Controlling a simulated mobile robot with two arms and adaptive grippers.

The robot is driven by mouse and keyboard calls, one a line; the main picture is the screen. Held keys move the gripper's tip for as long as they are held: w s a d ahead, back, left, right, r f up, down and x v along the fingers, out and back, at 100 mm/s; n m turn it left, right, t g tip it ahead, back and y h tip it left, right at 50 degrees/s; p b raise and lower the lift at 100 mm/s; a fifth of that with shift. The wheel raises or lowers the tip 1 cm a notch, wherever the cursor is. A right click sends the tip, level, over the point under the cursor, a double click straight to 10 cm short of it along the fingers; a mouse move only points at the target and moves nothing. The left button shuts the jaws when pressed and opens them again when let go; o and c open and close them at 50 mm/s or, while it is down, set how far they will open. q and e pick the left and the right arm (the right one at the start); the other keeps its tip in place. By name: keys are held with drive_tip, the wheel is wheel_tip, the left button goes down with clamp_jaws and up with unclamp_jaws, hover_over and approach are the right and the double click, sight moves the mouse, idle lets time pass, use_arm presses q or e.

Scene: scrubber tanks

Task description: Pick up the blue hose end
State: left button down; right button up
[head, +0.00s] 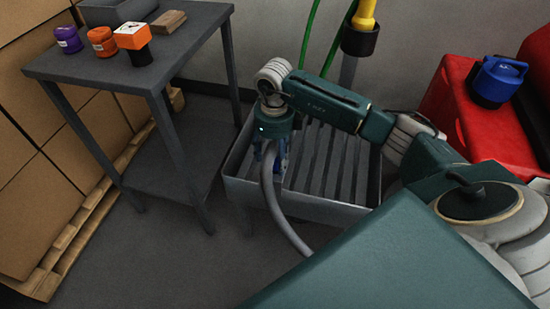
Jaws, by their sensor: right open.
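My right gripper (269,157) points down over the near left part of a grey slatted basin. It is open. A small blue piece (282,163), which looks like the blue hose end, shows right at its fingers. A grey hose (280,213) rises from the floor over the basin's front rim to the same spot. The fingers and wrist hide part of the hose end, so I cannot tell whether they touch it. My left gripper is not in view.
The grey basin (300,190) stands below my right arm. A dark table (185,45) at the left holds purple, orange and black-and-orange items. A red machine (470,125) with a blue cap (497,80) is at the right. Cardboard boxes (40,110) line the left edge.

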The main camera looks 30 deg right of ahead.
sight(275, 153)
drive_tip(key=shift+f, duration=0.2)
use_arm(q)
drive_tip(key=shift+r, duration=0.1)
use_arm(e)
drive_tip(key=c, duration=1.5)
drive_tip(key=shift+o, duration=0.2)
